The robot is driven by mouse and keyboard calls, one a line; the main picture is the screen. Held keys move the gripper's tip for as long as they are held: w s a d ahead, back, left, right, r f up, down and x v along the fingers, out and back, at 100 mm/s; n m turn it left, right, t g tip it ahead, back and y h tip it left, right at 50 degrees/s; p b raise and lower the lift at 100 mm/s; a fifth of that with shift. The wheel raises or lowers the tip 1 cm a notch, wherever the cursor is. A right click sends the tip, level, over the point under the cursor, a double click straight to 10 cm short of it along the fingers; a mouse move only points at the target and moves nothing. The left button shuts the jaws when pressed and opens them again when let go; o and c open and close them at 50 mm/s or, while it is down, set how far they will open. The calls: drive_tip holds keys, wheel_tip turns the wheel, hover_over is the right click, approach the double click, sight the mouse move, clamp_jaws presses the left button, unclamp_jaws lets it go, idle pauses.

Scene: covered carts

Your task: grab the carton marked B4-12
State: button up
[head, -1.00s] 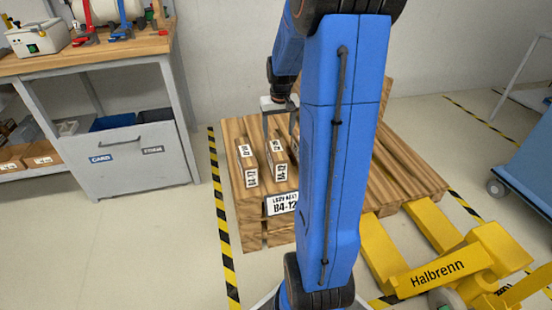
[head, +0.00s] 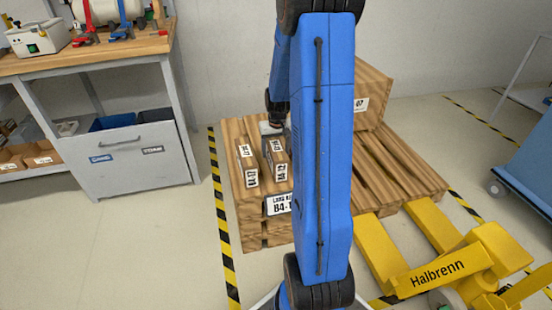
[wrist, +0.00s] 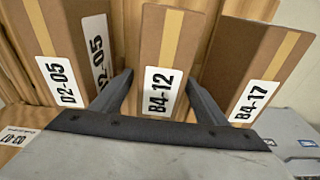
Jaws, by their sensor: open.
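The carton marked B4-12 (wrist: 165,60) stands in the middle of the wrist view, brown with a tan tape strip and a white label. My gripper (wrist: 160,78) is open, with one finger on each side of this carton, in the gaps to its neighbours. I cannot tell whether the fingers touch it. In the head view the carton (head: 271,150) appears as the second from the left on the wooden pallet stack (head: 248,222). There my gripper's grey body shows just above and behind it, and its fingertips are hidden.
Close neighbours are the carton marked D2-05 (wrist: 55,40) and the carton marked B4-17 (wrist: 255,60). A large box (head: 372,92) stands on the pallet behind my arm. A yellow pallet truck (head: 445,265) is at right, a workbench (head: 130,60) at left.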

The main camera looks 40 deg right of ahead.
wheel_tip(320, 180, down, 2)
drive_tip(key=shift+w+f, duration=0.1)
drive_tip(key=shift+c, duration=0.3)
drive_tip(key=shift+d, duration=0.1)
clamp_jaws()
